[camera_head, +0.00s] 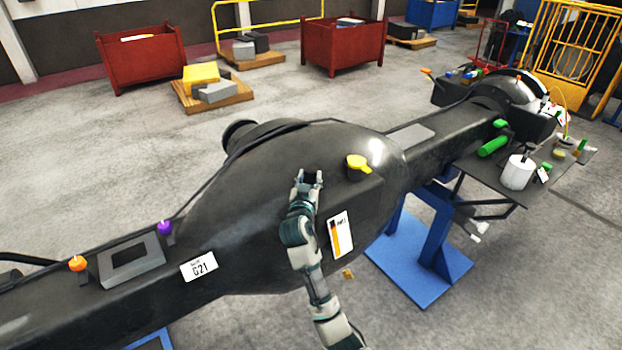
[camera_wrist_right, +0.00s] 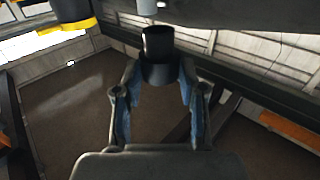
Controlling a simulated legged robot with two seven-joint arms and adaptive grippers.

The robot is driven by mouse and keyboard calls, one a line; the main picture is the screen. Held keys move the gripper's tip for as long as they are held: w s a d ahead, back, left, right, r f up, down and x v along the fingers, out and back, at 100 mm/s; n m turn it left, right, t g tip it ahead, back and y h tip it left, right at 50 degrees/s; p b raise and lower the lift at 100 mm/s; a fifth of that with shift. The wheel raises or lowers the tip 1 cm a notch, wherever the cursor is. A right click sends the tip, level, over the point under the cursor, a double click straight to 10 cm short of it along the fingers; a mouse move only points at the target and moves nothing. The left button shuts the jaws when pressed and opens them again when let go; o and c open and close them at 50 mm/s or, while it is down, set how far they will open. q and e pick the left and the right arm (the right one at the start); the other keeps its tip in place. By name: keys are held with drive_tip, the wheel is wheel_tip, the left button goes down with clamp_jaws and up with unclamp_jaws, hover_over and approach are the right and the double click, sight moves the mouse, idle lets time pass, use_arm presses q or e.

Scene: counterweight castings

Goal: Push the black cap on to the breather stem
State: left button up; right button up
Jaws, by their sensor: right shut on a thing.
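My right gripper (camera_head: 308,177) is at the front face of the large black axle housing (camera_head: 265,165). In the right wrist view its two fingers (camera_wrist_right: 159,77) are shut on the black cap (camera_wrist_right: 158,45), a short dark cylinder with a wider base. A small pale grey stem (camera_wrist_right: 147,6) shows at the top edge of that view, just beyond the cap and slightly left; a gap appears between them. In the head view the cap is hard to make out against the dark housing, and the stem cannot be told. My left gripper is out of view.
A yellow plug (camera_head: 358,165) sits on the housing right of my gripper. A white label with orange (camera_head: 341,234) is below it. Purple (camera_head: 164,228) and orange (camera_head: 77,263) caps stand at left. A side tray (camera_head: 484,172) holds a white tub (camera_head: 517,172).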

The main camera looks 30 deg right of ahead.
sight(313, 186)
drive_tip(key=shift+a+f, duration=0.15)
drive_tip(key=shift+f, duration=0.25)
drive_tip(key=shift+d+f+b, duration=0.3)
drive_tip(key=shift+f+b, duration=0.15)
drive_tip(key=shift+b, duration=0.1)
drive_tip(key=shift+a+r+p, duration=0.15)
drive_tip(key=shift+r+p, duration=0.3)
drive_tip(key=shift+r, duration=0.1)
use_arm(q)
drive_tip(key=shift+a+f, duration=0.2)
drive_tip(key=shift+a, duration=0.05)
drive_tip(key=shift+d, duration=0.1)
use_arm(e)
drive_tip(key=shift+d, duration=0.2)
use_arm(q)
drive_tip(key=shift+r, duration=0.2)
use_arm(e)
drive_tip(key=shift+d, duration=0.4)
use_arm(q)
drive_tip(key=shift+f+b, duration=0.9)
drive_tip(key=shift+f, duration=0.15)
use_arm(e)
drive_tip(key=shift+f, duration=1.4)
